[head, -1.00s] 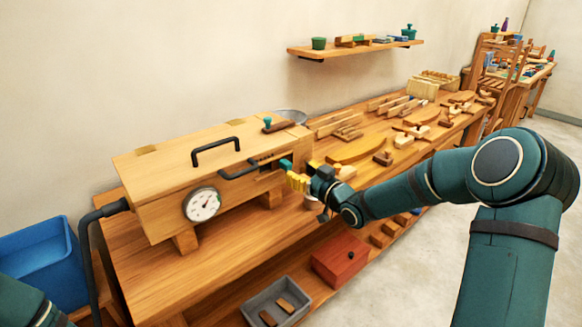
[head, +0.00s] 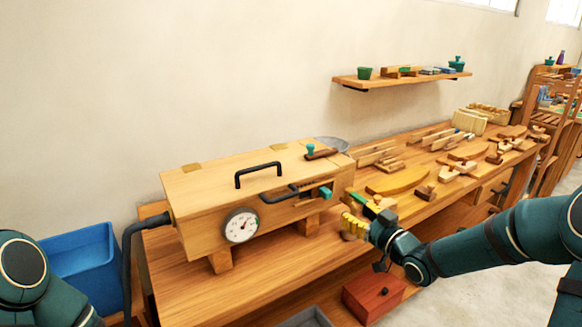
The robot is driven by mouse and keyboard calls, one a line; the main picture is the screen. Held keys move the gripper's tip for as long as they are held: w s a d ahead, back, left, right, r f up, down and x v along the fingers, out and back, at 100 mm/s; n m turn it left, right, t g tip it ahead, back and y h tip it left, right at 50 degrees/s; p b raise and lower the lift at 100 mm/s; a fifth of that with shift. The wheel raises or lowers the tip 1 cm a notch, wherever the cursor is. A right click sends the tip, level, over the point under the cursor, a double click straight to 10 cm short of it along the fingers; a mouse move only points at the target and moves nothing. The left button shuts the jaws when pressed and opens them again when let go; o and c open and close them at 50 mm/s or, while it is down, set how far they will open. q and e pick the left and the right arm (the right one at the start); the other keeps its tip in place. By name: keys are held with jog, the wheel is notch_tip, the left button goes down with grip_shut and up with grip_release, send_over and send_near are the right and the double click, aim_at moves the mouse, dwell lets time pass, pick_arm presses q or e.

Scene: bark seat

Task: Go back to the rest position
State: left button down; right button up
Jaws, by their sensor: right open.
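My right gripper (head: 364,216) has yellow fingertips and is open. It is in front of the right end of the wooden steam box (head: 215,190), over the front edge of the workbench (head: 190,290). It looks empty and stands apart from the teal knob (head: 326,192) on the box's end. My left arm (head: 35,285) shows only in part at the lower left; its gripper is out of the picture. The box has a black handle (head: 258,168) on its lid and a round dial (head: 241,226) on its front.
A black hose (head: 128,265) runs from the box's left end down past a blue bin (head: 85,262). Wooden pieces (head: 398,180) lie along the bench to the right. A red box (head: 374,293) sits below my right gripper. A wall shelf (head: 400,80) hangs above. Clear floor (head: 470,285) lies at the right.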

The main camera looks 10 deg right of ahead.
jog(key=s+a+f+m+g+h, duration=0.1)
jog(key=s+a+f+g, duration=0.25)
jog(key=f, duration=0.35)
jog(key=s+a+f+m+g, duration=0.2)
jog(key=a+f, duration=0.3)
jog(key=f, duration=0.3)
jog(key=s+a+f+m+g+h, duration=0.1)
jog(key=s+a+f+g, duration=0.25)
jog(key=f, duration=0.35)
jog(key=s+a+f+g, duration=0.3)
jog(key=s+f, duration=0.2)
jog(key=s, duration=0.3)
jog(key=s+a+f+m+g, duration=0.1)
jog(key=s+a+f+g, duration=0.2)
jog(key=s, duration=0.5)
notch_tip(320, 180, down, 2)
jog(key=shift+a+f+m, duration=0.25)
jog(key=shift+a+m, duration=0.05)
jog(key=shift+a, duration=0.25)
